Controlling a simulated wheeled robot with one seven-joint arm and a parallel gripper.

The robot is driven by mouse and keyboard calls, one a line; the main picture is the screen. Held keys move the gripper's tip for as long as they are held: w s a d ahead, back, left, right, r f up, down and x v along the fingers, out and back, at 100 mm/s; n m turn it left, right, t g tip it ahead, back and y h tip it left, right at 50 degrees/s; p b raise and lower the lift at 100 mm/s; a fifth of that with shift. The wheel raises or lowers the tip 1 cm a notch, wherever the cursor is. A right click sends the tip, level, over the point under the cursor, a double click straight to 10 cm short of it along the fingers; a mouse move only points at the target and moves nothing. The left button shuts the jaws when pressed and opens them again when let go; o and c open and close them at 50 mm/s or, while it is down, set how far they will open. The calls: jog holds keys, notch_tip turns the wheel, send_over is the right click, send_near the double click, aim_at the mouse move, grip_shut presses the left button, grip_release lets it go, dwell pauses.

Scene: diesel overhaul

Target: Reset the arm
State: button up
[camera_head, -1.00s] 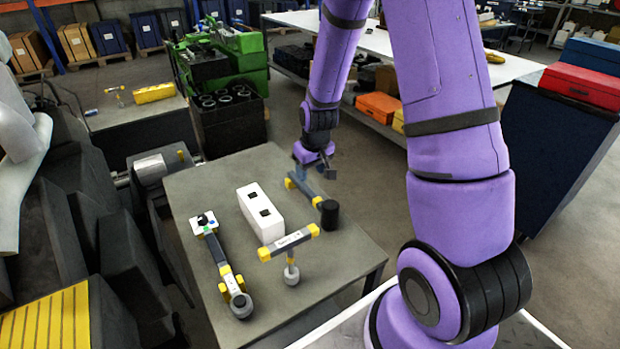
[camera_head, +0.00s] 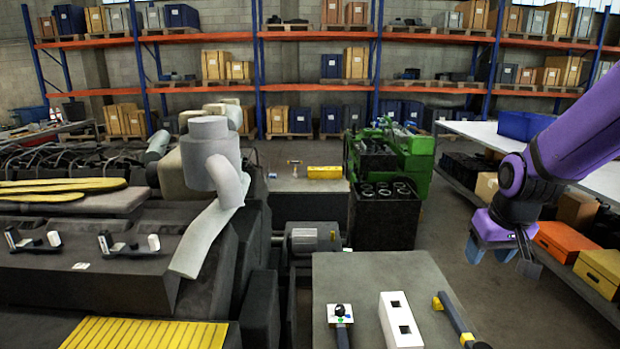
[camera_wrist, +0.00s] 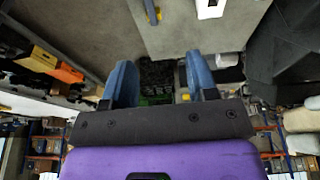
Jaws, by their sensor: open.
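My purple arm (camera_head: 590,130) reaches in from the right in the head view. My gripper (camera_head: 503,252) hangs at its end with blue fingers apart, to the right of the grey worktable (camera_head: 350,268) and clear of it. In the wrist view my gripper (camera_wrist: 160,82) shows two separated fingers with nothing between them. A white block with two dark squares (camera_head: 400,322), a blue-and-yellow tool (camera_head: 456,318) and another tool with a white end (camera_head: 341,314) lie on the table. Their near parts are cut off by the frame's bottom edge.
A shelved bench with an orange box (camera_head: 566,241) and a yellow box (camera_head: 602,268) stands close right of my gripper. A green machine (camera_head: 408,160) is behind the table. A large grey engine (camera_head: 120,265) fills the left. Open floor lies between table and bench.

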jog(key=s+a+r+t, duration=0.1)
jog(key=s+a+r, duration=0.1)
jog(key=s+r, duration=0.5)
jog(key=s+a+r, duration=0.1)
jog(key=s+r, duration=0.5)
jog(key=s, duration=0.6)
jog(key=shift+a+r+t, duration=0.35)
jog(key=shift+t, duration=0.05)
